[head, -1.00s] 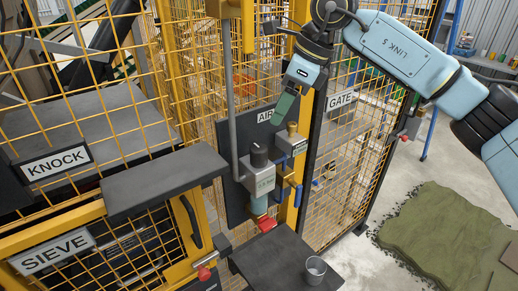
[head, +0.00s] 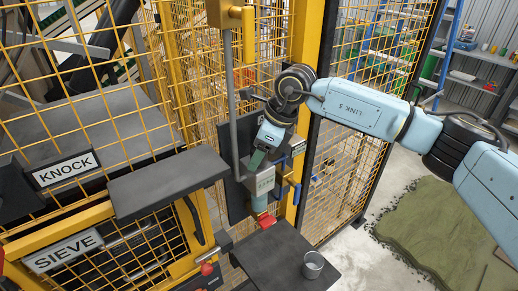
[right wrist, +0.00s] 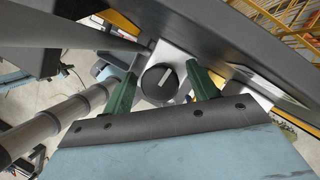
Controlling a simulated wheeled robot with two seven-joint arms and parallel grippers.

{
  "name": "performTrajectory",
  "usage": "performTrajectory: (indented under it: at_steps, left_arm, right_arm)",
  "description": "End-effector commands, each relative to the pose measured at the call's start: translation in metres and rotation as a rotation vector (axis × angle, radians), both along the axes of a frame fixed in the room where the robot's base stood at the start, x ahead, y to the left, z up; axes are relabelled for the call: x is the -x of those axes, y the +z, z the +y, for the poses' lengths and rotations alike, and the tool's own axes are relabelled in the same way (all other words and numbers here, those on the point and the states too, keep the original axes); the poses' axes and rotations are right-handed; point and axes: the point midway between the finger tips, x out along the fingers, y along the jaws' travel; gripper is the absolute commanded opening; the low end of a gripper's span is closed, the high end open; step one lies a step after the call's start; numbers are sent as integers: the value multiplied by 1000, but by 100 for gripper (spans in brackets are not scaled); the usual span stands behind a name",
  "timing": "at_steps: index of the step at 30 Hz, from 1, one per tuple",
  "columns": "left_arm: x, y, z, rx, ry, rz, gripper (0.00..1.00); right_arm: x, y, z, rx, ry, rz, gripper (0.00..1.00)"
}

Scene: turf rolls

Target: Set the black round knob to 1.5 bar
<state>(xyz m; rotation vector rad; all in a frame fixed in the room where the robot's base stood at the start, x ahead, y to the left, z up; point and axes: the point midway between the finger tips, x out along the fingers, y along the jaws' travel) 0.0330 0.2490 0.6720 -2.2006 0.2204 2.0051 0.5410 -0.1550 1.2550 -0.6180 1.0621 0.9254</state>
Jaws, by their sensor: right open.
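The black round knob (right wrist: 160,83) shows in the right wrist view, with a pale pointer line on its top. It sits between the two green fingers of my right gripper (right wrist: 162,88), which are open with a gap on each side of it. In the head view my right gripper (head: 257,160) is over the top of the grey regulator body (head: 262,182) and hides the knob. The dial reading cannot be made out. My left gripper is not in view.
A vertical grey pipe (head: 232,110) runs just left of the regulator. A blue lever (head: 294,190) is at its right and a red part (head: 266,220) below. A dark shelf (head: 270,260) holds a metal cup (head: 313,265). Yellow mesh fencing surrounds the area.

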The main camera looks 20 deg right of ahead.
Motion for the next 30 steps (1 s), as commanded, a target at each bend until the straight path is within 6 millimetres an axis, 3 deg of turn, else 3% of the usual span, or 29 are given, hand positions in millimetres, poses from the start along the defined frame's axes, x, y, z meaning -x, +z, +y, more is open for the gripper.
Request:
performTrajectory:
  at_steps: [5,15,23,30]
  left_arm:
    - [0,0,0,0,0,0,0]
    - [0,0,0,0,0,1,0]
    - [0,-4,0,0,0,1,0]
    - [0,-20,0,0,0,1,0]
  right_arm:
    - [0,0,0,0,0,0,57]
    - [0,0,0,0,0,0,14]
    - [0,0,0,0,-26,-1,14]
    - [0,-2,0,1,-145,-4,14]
